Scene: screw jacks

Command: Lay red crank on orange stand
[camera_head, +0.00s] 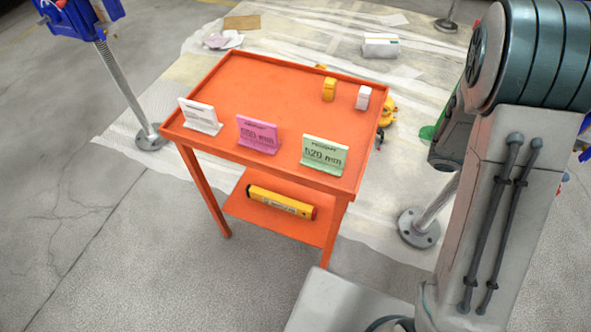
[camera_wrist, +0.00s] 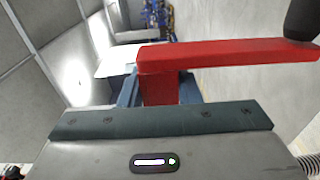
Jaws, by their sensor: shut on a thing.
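The red crank (camera_wrist: 225,53) shows in the wrist view as a red bar running to the right, with a dark knob (camera_wrist: 303,18) at its right end. My gripper (camera_wrist: 160,92) is shut on the block-like left end of the crank, with blue-grey fingers on both sides of it. In the head view the orange stand (camera_head: 262,85) is a small table with a raised rim and a lower shelf (camera_head: 240,207). My gripper and the crank are outside the head view, where only my arm shows at the right.
On the stand are a white card (camera_head: 200,117), a pink card (camera_head: 257,134), a green card (camera_head: 324,154), a yellow block (camera_head: 329,89) and a white block (camera_head: 363,97). A yellow level (camera_head: 280,202) lies on the shelf. Screw jacks (camera_head: 115,75) stand beside it. The stand's top middle is clear.

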